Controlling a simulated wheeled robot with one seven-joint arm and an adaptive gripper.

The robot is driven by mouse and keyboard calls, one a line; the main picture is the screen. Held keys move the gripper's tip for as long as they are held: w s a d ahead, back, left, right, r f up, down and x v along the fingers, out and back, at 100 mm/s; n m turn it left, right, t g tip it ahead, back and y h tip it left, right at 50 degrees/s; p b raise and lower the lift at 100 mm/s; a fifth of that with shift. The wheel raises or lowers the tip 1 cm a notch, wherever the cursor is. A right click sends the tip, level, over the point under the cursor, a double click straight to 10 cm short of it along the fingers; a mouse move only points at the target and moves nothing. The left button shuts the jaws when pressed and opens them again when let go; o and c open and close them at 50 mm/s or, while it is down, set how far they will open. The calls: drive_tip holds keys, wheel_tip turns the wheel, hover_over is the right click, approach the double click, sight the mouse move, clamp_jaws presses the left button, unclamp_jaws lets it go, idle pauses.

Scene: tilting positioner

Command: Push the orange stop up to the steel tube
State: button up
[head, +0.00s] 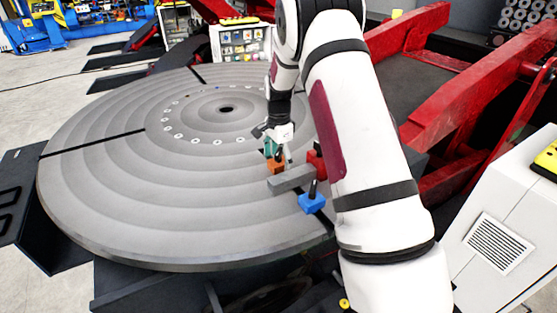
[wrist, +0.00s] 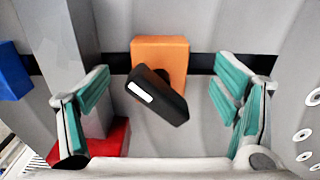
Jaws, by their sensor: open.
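The orange stop (head: 277,168) sits on the round grey table, and the wrist view shows it (wrist: 160,52) over a dark slot with a black handle on top. The steel tube (head: 292,179) is a plain grey bar lying across the slot; it runs down the left of the wrist view (wrist: 62,45). A narrow gap with dark slot showing separates stop and tube. My gripper (head: 277,152) is open above the stop. In the wrist view its teal fingers (wrist: 164,88) stand apart on either side of the stop and handle, touching neither visibly.
A blue block (head: 312,203) stands on the tube's far side from the orange stop. A red block (head: 316,163) with a black handle is beside the tube, partly behind my arm. The large grooved table (head: 100,185) is otherwise mostly clear. Red steel framework (head: 470,85) rises at right.

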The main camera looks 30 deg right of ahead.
drive_tip(key=shift+r, duration=3.35)
drive_tip(key=s+a+r+n+t, duration=0.1)
drive_tip(key=s+a+r+n, duration=0.35)
drive_tip(key=s+r, duration=0.35)
drive_tip(key=s+a+r+n+t, duration=0.1)
drive_tip(key=s+a+r+n, duration=0.4)
drive_tip(key=r, duration=0.5)
drive_tip(key=s+a+n+t, duration=0.1)
drive_tip(key=s+a+n, duration=0.2)
drive_tip(key=s, duration=0.8)
drive_tip(key=s+a+n+t, duration=0.2)
drive_tip(key=s+a+n, duration=0.2)
drive_tip(key=s, duration=0.7)
drive_tip(key=shift+s+r+n, duration=0.15)
drive_tip(key=shift+r+n, duration=0.25)
drive_tip(key=shift+n, duration=0.35)
